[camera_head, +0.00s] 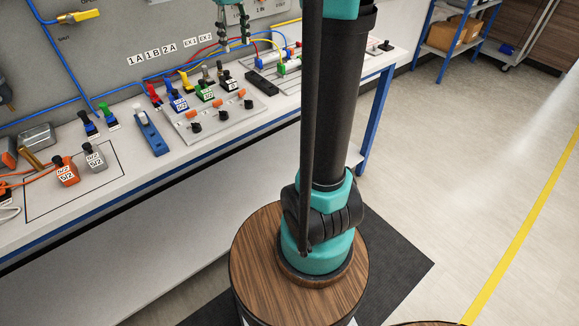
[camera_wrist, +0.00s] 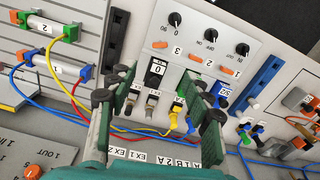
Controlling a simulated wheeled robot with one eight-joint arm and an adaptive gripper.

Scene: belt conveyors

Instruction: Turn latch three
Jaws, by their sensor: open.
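A light panel (camera_wrist: 215,37) carries three small orange latches in a row, beside the labels 3, 2 and 1. Latch three (camera_wrist: 160,44) is the leftmost in the wrist view, next to the printed 3. In the head view latch three (camera_head: 240,92) is the far right one on the panel. My gripper (camera_wrist: 160,92) is open and empty, its fingers spread on either side of the valve row in the wrist view. In the head view my gripper (camera_head: 233,40) hangs above the back of the bench, apart from the latches.
Black knobs (camera_wrist: 209,35) stand on the panel beside the latches. A black valve (camera_wrist: 157,70) and yellow and blue connectors (camera_wrist: 177,105) show between my fingers. Hoses (camera_wrist: 75,100) run across the bench. A blue lever (camera_head: 152,132) stands left of the panel.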

